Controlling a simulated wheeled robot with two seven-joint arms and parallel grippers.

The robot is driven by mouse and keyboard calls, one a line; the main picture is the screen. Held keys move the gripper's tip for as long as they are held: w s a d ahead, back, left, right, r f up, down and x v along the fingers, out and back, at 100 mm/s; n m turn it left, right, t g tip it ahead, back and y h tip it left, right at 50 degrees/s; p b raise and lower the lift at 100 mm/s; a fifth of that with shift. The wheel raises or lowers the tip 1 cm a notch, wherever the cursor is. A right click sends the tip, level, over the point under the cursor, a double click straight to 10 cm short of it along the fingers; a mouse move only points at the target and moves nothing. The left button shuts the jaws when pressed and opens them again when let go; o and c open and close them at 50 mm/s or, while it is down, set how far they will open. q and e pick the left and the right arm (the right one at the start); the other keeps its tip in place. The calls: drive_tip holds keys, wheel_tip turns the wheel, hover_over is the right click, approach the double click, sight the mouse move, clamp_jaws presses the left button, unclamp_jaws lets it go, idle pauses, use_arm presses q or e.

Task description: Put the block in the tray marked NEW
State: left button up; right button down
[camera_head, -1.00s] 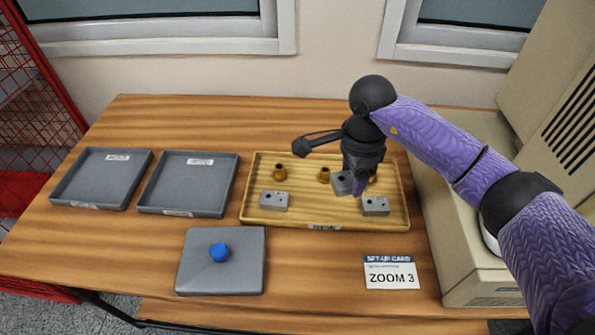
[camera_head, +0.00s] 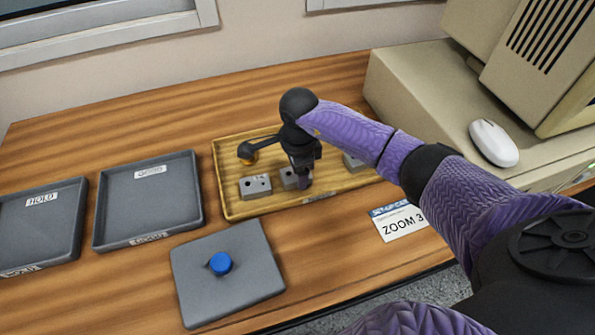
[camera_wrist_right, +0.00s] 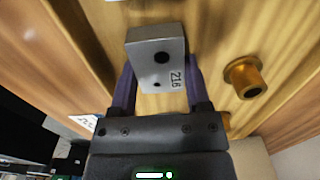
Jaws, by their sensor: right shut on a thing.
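My right gripper (camera_head: 301,180) is over the wooden tray (camera_head: 233,210) and shut on a grey block (camera_head: 288,179). The wrist view shows this block (camera_wrist_right: 157,55) between both fingers, with a dark hole and a stamped marking. I cannot tell how far it is above the tray floor. Another grey block (camera_head: 255,187) lies to its left and a third (camera_head: 353,163) to its right. My left gripper is out of view.
A brass bushing (camera_wrist_right: 244,77) stands near the held block. A grey plate with a blue knob (camera_head: 220,263) lies in front. A ZOOM 3 card (camera_head: 400,221) lies right of it. A beige machine (camera_head: 420,95) with a white mouse (camera_head: 494,143) fills the right side.

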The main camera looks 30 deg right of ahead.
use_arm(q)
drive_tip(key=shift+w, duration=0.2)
use_arm(e)
drive_tip(key=c, duration=0.5)
unclamp_jaws()
drive_tip(key=shift+f, duration=0.1)
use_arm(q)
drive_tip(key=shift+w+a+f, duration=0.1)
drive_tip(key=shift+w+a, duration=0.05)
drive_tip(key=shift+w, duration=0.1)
use_arm(e)
drive_tip(key=o, duration=0.5)
drive_tip(key=shift+c, duration=0.2)
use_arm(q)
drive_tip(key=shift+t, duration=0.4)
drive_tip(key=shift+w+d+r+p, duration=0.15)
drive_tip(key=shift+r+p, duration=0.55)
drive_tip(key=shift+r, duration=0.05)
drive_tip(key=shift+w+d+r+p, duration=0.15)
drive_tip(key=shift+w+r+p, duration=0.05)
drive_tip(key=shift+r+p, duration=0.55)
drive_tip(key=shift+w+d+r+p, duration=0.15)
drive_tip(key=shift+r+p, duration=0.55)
use_arm(e)
wheel_tip(320, 180, up, 12)
drive_tip(key=shift+r, duration=0.2)
